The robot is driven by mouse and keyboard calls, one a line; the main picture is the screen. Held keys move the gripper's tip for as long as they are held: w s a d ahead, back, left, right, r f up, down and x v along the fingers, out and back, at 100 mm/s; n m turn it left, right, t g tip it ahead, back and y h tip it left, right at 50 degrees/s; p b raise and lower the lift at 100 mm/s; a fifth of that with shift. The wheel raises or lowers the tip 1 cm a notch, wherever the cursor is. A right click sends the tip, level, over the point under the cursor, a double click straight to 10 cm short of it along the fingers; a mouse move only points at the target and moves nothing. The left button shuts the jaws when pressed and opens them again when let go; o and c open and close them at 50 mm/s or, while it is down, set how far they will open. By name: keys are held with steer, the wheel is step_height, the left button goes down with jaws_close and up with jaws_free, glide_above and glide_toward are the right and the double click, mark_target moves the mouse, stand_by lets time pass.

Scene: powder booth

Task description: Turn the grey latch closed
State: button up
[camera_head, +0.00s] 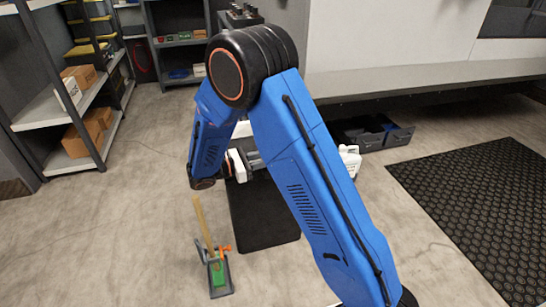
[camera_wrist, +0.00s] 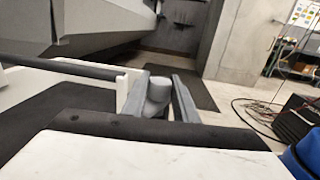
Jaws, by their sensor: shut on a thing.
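In the head view my blue arm covers most of this area, and I cannot make out the latch there.
In the head view a grey holder (camera_head: 219,274) with a wooden-handled tool stands on the floor at front left. Shelves (camera_head: 45,108) stand at left. A dark mat (camera_head: 480,215) lies at right. Dark bins (camera_head: 373,133) sit under the pale bench.

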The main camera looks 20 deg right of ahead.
steer(key=shift+g, duration=0.3)
steer(key=o, duration=0.8)
steer(key=a, duration=1.1)
steer(key=s+a, duration=0.1)
steer(key=a, duration=0.5)
steer(key=shift+a, duration=0.25)
